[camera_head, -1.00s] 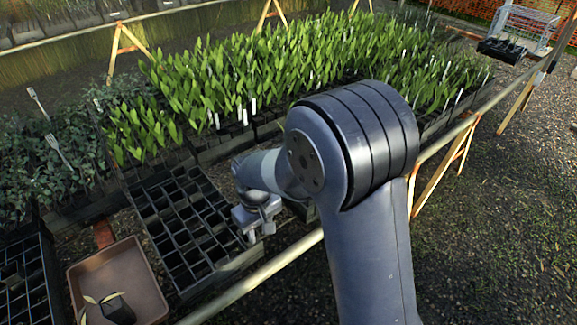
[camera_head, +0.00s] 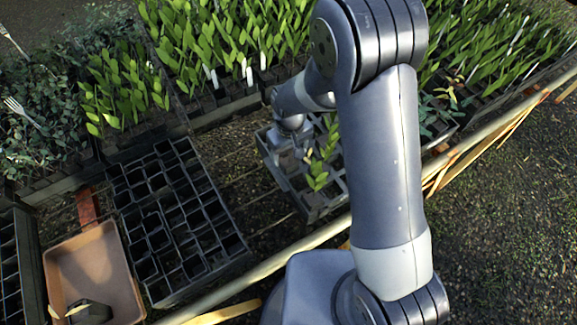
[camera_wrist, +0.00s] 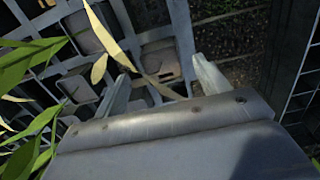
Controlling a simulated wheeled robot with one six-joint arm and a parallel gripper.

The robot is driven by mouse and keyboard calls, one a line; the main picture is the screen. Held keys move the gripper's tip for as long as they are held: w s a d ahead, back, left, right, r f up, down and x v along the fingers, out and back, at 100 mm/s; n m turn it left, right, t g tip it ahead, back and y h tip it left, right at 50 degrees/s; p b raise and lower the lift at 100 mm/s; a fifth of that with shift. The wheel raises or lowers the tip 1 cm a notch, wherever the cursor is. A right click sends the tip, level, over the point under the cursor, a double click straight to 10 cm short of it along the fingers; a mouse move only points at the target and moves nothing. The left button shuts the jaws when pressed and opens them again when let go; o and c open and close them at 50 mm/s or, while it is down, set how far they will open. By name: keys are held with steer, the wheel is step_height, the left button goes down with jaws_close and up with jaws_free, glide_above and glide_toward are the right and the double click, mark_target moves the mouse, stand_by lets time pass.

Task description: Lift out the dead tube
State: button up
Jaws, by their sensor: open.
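In the wrist view, a withered seedling with pale yellow leaves (camera_wrist: 99,69) rises from the grey crate (camera_wrist: 183,32), by my gripper (camera_wrist: 157,72). The fingers are apart, with the tips down near the crate's cells. Some pale leaves cross between them, but I cannot tell whether its tube is between the fingers. In the head view, my gripper (camera_head: 292,142) is low over the back left part of that crate (camera_head: 325,208), partly hidden by my arm. Green seedlings (camera_head: 318,175) stand in the crate. A dark tube with pale leaves (camera_head: 92,313) lies in the brown tub (camera_head: 90,262).
An empty black cell tray (camera_head: 175,215) stands left of the crate, with bare ground between them. Trays of green seedlings (camera_head: 225,40) fill the back. A bench rail (camera_head: 255,268) runs along the front. Green leaves (camera_wrist: 35,60) crowd the wrist view's left.

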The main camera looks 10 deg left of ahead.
mark_target(288, 159)
steer(key=shift+w+a+f+p, duration=0.15)
steer(key=shift+f+p, duration=0.4)
steer(key=shift+f, duration=1.6)
steer(key=c, duration=1.5)
steer(key=shift+o, duration=0.2)
steer(key=shift+r, duration=0.2)
